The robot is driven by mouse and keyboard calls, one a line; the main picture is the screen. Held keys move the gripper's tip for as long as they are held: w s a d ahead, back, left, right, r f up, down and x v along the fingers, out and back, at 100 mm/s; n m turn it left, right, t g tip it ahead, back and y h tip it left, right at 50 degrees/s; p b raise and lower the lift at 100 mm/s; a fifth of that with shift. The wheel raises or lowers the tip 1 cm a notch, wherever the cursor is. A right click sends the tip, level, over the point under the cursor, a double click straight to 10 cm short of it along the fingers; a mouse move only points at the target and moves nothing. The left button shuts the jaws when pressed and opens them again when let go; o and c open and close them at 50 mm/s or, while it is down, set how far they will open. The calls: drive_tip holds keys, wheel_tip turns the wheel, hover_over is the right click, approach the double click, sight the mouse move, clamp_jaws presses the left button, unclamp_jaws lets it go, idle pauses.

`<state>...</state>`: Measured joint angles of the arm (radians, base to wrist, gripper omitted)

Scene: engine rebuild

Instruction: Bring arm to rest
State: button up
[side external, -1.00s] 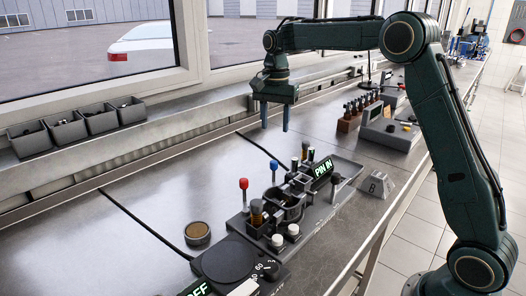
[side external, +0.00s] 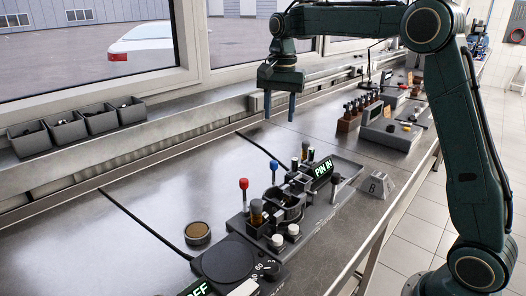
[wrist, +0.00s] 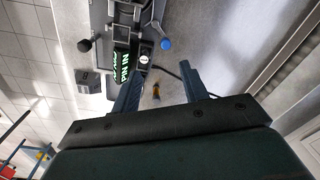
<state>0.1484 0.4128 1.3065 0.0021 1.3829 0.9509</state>
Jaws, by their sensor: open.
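My gripper (side external: 280,106) hangs from my dark green arm above the far part of the metal bench, fingers pointing down. Its two blue fingers are apart with nothing between them. It is also at the lower middle of the wrist view (wrist: 162,92), with bare bench and a small orange-tipped part beyond the fingers. The grey fixture (side external: 340,192) with the lit "PIN IN" display (side external: 322,173) stands on the bench nearer the camera, apart from my gripper. The display also shows in the wrist view (wrist: 124,66).
Red (side external: 243,184) and blue (side external: 273,165) knobs stand up by the fixture. A round dark plate (side external: 228,260) and a round tin (side external: 198,233) are nearer. A brown rack (side external: 350,120) stands to the right of my gripper. Grey bins (side external: 62,126) line the window ledge.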

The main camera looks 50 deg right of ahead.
drive_tip(key=s+a+r+n+t, duration=0.1)
drive_tip(key=s+a+r+n, duration=0.25)
drive_tip(key=s, duration=0.45)
drive_tip(key=s+a+f+n+t, duration=0.2)
drive_tip(key=s+n, duration=0.2)
drive_tip(key=s, duration=0.7)
drive_tip(key=s+a+f+n+t, duration=0.2)
drive_tip(key=s+n, duration=0.3)
drive_tip(key=s, duration=0.7)
drive_tip(key=shift+f, duration=0.85)
